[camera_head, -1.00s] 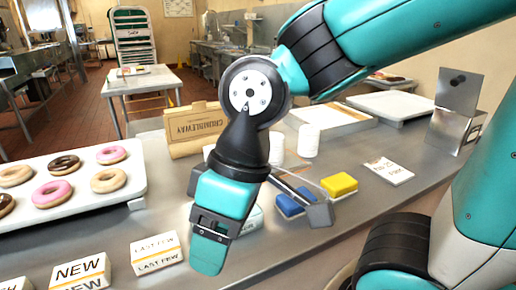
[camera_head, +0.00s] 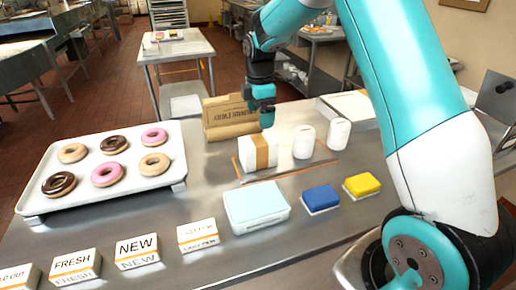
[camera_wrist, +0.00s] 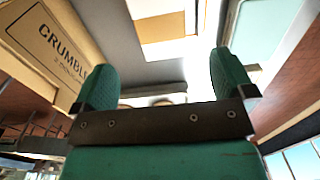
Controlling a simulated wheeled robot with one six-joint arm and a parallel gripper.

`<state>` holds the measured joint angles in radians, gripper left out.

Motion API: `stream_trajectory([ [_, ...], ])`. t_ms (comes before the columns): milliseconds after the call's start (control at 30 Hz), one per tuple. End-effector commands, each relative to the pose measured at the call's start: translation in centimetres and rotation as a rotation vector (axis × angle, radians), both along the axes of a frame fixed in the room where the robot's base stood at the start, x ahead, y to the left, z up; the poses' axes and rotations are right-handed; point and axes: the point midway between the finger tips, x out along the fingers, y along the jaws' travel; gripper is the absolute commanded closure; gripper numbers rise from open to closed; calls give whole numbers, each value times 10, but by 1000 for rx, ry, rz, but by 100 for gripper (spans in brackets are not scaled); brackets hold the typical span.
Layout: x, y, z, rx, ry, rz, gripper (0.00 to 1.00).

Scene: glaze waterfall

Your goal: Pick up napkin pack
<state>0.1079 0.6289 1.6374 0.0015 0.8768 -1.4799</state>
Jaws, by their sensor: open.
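My gripper (camera_head: 267,119) is above and just behind the pack in the head view, pointing down. In the wrist view my gripper (camera_wrist: 160,75) has its two green fingers spread apart, with nothing held between them. The pack is apart from the fingers.
A brown carton (camera_head: 226,122) stands left of my gripper. Two white cylinders (camera_head: 304,142) stand right of the pack. A pale blue box (camera_head: 256,206), blue sponge (camera_head: 320,199) and yellow sponge (camera_head: 361,185) lie in front. A doughnut tray (camera_head: 110,150) is at left.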

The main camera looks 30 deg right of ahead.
Motion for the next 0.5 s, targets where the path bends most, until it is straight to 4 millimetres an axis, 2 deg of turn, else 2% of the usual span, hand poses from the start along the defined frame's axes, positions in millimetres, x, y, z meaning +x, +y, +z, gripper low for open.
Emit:
stream_trajectory([
  [200,-1,2,-46,1,4,1,0],
  [300,0,2,-62,1,3,1,0],
  [500,0,2,-76,1,0,1,0],
])
